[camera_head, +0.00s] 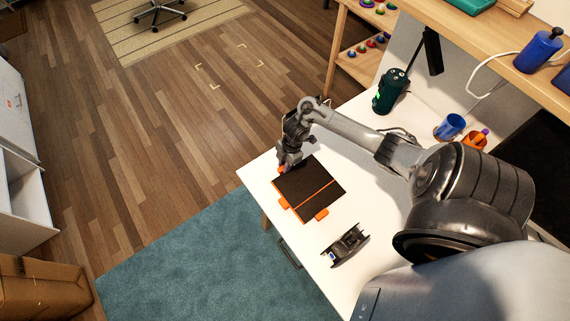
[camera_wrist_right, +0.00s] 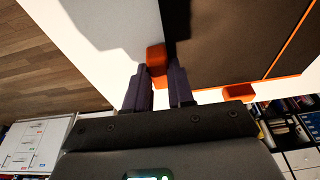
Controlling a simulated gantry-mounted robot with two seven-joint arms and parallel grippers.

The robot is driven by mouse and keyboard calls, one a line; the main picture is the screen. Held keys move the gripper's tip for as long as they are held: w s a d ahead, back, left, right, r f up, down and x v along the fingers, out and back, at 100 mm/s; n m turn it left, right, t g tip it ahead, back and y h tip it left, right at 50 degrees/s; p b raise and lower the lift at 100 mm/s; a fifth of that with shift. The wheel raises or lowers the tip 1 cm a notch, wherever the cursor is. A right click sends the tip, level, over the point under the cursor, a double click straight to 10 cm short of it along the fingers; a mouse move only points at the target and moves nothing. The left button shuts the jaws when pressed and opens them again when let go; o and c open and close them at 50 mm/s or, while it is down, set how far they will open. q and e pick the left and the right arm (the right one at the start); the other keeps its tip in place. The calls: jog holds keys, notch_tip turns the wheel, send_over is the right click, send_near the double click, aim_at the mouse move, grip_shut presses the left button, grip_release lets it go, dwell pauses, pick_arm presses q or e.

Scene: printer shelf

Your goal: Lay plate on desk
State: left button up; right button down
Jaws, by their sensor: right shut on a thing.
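The plate (camera_head: 302,184) is a flat black panel with an orange line across it and orange tabs along its edges. It is at the left part of the white desk (camera_head: 257,172) and looks flat on or very close to the top; I cannot tell if it touches. My right gripper (camera_head: 284,168) is at the plate's far left corner, shut on an orange tab. In the right wrist view the two dark fingers (camera_wrist_right: 159,82) close around that tab, and the plate (camera_wrist_right: 222,40) extends to the upper right. My left gripper is not in view.
A small black device (camera_head: 345,244) lies on the desk nearer me. A dark green canister (camera_head: 391,91), a blue cup (camera_head: 449,127) and an orange holder (camera_head: 474,140) stand toward the back. A wooden shelf (camera_head: 470,40) is at upper right. White desk surface is free around the plate.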

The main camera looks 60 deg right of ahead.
jog(key=c, duration=1)
grip_release()
jog(key=p+v, duration=0.3)
jog(key=v, duration=0.8)
jog(key=w+a+m+t+h, duration=0.15)
jog(key=a+t, duration=0.25)
jog(key=a, duration=1.3)
jog(key=s+a+r+m, duration=0.2)
jog(key=s+r+m, duration=0.1)
jog(key=s+a+r+m+g, duration=0.1)
jog(key=s+a+r+m, duration=0.2)
jog(key=s, duration=0.1)
jog(key=s+a+r+m+h, duration=0.1)
jog(key=s+a+r+m, duration=0.2)
jog(key=r, duration=0.1)
jog(key=shift+s+g, duration=0.3)
